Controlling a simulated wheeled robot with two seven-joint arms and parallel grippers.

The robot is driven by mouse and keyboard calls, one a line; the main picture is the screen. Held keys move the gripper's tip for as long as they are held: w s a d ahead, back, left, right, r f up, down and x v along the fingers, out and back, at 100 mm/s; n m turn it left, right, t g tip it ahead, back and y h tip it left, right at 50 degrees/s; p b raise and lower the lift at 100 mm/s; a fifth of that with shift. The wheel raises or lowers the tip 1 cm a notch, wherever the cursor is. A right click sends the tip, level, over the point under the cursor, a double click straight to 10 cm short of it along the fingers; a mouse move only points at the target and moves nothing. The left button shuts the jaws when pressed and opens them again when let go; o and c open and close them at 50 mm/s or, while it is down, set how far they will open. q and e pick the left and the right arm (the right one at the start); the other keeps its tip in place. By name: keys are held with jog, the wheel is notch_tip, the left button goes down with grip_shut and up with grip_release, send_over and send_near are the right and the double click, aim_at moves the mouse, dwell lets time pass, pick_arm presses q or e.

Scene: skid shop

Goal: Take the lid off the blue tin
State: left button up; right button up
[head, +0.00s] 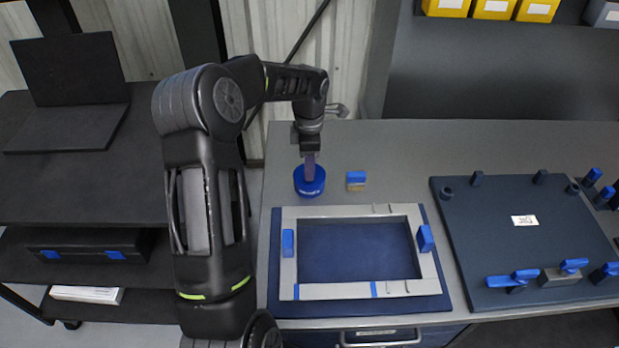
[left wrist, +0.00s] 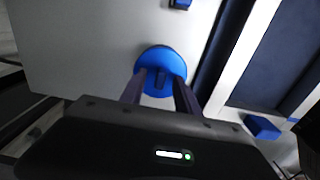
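The blue tin (head: 309,188) is round and stands on the grey bench, left of centre, behind the pale frame. It also shows in the left wrist view (left wrist: 162,62), with a darker spot near the middle of its top. I cannot make out the seam between lid and tin. My left gripper (head: 310,178) points straight down over the tin. In the left wrist view its two fingers (left wrist: 160,84) stand apart, with blue showing between them. Whether the fingertips touch the lid is hidden. My right gripper is not in view.
A small blue-topped block (head: 356,178) lies just right of the tin. The pale frame with blue clamps (head: 345,291) lies in front on a blue mat. A dark fixture plate (head: 520,250) is on the right. The bench behind the block is clear.

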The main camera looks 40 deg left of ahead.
pick_arm(q)
jog(key=shift+c, duration=0.5)
grip_shut()
dwell(0.3)
